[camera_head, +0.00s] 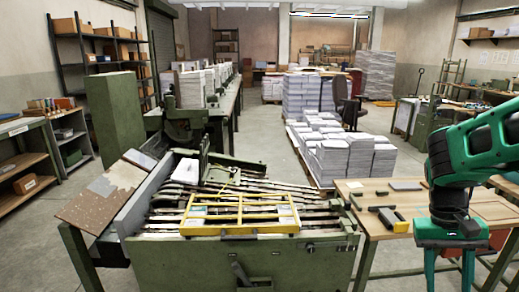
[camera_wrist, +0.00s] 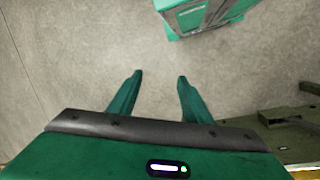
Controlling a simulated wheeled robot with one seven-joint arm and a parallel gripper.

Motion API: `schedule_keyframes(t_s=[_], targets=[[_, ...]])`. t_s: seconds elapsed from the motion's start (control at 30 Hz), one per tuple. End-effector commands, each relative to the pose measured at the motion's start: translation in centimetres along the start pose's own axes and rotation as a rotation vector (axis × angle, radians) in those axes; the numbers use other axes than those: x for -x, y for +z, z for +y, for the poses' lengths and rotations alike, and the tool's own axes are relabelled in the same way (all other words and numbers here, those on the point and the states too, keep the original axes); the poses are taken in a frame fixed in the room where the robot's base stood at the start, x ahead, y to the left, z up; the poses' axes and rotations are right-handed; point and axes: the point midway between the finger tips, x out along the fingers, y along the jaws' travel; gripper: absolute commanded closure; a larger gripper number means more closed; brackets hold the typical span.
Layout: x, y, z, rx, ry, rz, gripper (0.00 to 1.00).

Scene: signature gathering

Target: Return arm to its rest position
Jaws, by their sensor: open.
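My gripper (camera_head: 449,274) is at the right side of the head view, at the end of my bent green arm. Its two fingers point down, spread apart, in front of the wooden work table. In the wrist view my gripper (camera_wrist: 160,77) shows two separate green fingers with nothing between them. Bare grey concrete floor (camera_wrist: 75,70) lies beyond the fingertips. My gripper holds nothing.
A green gathering machine (camera_head: 240,265) with a yellow frame (camera_head: 240,226) stands at front centre. The wooden table (camera_head: 360,188) with small tools is left of my gripper. Paper stacks (camera_head: 343,155) stand behind. A dark green metal part (camera_wrist: 290,138) is at right in the wrist view.

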Motion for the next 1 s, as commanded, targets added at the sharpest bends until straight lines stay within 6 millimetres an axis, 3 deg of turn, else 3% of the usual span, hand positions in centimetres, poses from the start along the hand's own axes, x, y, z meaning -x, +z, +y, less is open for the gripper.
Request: schedule_keyframes(t_s=[0.3, 0.5, 1.0], targets=[[0.5, 6.6, 2.6, -0.073, -0.191, 0.083, 0.55], [0.4, 9.1, 2.8, -0.098, -0.25, 0.124, 0.55], [0.4, 9.8, 2.8, -0.101, -0.265, 0.134, 0.55]])
